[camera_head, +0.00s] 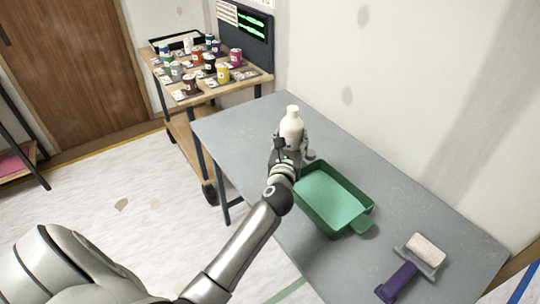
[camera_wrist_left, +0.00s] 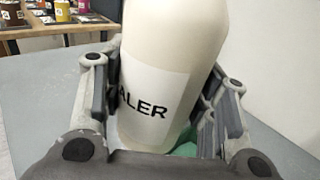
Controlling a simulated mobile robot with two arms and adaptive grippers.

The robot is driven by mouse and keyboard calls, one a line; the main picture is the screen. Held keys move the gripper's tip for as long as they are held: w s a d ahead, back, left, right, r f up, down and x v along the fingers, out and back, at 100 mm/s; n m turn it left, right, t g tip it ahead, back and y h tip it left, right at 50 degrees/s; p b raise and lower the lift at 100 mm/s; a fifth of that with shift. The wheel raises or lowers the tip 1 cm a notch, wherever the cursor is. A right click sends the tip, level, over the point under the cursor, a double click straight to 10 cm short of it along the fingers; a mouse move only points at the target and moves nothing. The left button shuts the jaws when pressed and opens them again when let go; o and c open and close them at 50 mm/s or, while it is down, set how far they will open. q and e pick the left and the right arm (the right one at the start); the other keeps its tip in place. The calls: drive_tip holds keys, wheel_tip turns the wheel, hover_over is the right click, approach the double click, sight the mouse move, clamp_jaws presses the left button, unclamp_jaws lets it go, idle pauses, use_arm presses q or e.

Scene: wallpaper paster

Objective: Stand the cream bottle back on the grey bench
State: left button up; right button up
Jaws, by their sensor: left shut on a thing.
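The cream bottle (camera_head: 292,124) is upright over the grey bench, behind the green tray. In the left wrist view the bottle (camera_wrist_left: 172,70) fills the middle, with a white label ending in "ALER". My left gripper (camera_head: 291,146) is shut on the bottle, with a finger on each side of it. The grey bench (camera_head: 235,126) runs along the wall. The bottle's base is hidden by my gripper, so I cannot tell whether it touches the bench. My right gripper is not in view.
A green paint tray (camera_head: 313,217) lies on the bench just in front of the bottle. A wooden cart (camera_head: 247,84) with several small pots stands beyond the bench. The bench's far left is clear.

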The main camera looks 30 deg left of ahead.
use_arm(q)
drive_tip(key=w+a+f+b, duration=0.1)
drive_tip(key=w+a+f, duration=0.1)
drive_tip(key=a+f, duration=0.1)
drive_tip(key=w+a+f+b, duration=0.2)
drive_tip(key=a+f, duration=0.1)
drive_tip(key=a, duration=0.1)
drive_tip(key=w+a+f+b, duration=0.1)
drive_tip(key=a+f+b, duration=0.1)
drive_tip(key=a+f, duration=0.1)
drive_tip(key=shift+w+a+f, duration=0.1)
drive_tip(key=shift+w+a, duration=0.3)
drive_tip(key=shift+a, duration=0.05)
drive_tip(key=shift+w+a+f+b, duration=0.1)
drive_tip(key=shift+f+b, duration=1.3)
drive_tip(key=shift+f, duration=0.15)
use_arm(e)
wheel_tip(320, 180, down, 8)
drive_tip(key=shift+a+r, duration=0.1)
use_arm(q)
drive_tip(key=shift+f, duration=0.2)
drive_tip(key=o, duration=1.2)
drive_tip(key=shift+o, duration=0.2)
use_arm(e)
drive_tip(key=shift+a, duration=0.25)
